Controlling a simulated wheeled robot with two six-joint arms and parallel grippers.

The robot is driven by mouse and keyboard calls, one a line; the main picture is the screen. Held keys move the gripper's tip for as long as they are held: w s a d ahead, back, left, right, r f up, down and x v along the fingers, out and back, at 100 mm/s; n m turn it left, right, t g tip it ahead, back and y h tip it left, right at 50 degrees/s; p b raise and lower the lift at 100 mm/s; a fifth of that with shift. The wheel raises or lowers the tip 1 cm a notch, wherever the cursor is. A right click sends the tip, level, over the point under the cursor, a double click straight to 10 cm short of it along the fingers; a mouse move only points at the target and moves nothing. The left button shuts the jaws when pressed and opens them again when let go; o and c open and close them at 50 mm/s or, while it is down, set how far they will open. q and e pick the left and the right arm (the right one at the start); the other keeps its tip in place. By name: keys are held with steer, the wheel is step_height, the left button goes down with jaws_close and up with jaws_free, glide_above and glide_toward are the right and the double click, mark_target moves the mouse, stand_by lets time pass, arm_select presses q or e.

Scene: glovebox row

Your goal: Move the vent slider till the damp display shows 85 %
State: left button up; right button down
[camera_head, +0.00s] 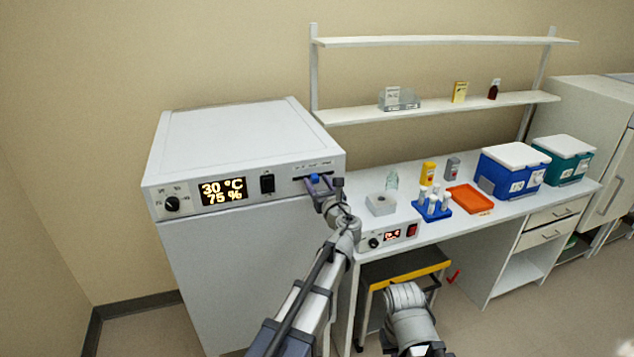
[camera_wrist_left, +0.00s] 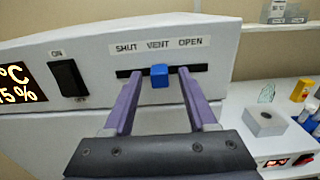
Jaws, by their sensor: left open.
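The white cabinet (camera_head: 235,140) has a lit display (camera_head: 223,190) reading 30 °C and 75 %. The vent slider's blue knob (camera_wrist_left: 159,76) sits near the middle of its dark slot, under a label reading SHUT at left, VENT, and OPEN at right. The knob also shows in the head view (camera_head: 314,178). My left gripper (camera_wrist_left: 160,88) is open, with one purple finger on each side of the knob; small gaps show between the fingers and the knob. My right gripper's fingers are not visible; only a grey arm part shows at the bottom of the head view.
A dial (camera_head: 172,204) and a black ON switch (camera_head: 267,184) are on the same panel. To the right, a bench holds a small device (camera_head: 388,237), a blue tube rack (camera_head: 431,209), an orange tray (camera_head: 469,199) and a blue cooler box (camera_head: 513,172).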

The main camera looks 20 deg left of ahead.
arm_select(q)
steer(key=shift+w+a, duration=0.2)
steer(key=shift+w, duration=0.1)
steer(key=shift+c, duration=0.3)
jaws_close()
stand_by(1.0)
